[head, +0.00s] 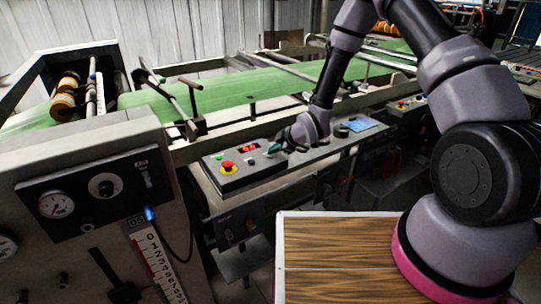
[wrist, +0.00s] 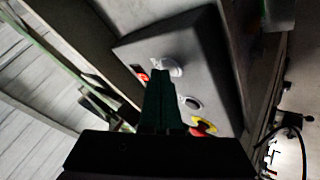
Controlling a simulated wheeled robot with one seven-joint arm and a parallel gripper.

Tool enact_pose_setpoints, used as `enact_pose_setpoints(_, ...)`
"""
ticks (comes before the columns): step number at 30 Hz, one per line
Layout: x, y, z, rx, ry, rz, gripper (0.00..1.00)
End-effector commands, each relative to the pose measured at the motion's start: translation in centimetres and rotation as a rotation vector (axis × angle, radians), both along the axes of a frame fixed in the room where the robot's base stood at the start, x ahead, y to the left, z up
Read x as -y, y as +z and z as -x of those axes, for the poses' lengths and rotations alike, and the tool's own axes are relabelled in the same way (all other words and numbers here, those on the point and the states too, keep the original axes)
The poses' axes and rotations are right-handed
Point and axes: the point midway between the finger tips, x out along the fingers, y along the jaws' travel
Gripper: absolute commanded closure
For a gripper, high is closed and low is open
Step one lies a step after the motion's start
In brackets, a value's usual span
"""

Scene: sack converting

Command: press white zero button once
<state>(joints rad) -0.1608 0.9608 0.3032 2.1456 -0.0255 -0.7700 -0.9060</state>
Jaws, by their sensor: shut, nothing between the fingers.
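The grey control box (head: 240,178) stands beside the green belt in the head view. My gripper (head: 273,149) is shut and empty, over the right part of the box. In the wrist view its dark green fingers (wrist: 158,76) point at the face, with their tips just beside the white button and partly covering the panel. I cannot tell whether they touch it.
A red and yellow emergency stop (head: 228,167), a green button (head: 219,157) and a red display (head: 248,149) share the box. The green belt (head: 235,88) and metal rails run behind. A gauge panel (head: 95,195) stands at left. A wooden top (head: 335,255) lies in front.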

Motion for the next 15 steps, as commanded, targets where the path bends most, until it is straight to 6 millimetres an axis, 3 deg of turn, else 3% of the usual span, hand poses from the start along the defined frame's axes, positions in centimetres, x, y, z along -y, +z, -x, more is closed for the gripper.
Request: enact_pose_setpoints(15, 0.04, 0.70, 0.02, 0.001, 0.001, 0.001, 1.00)
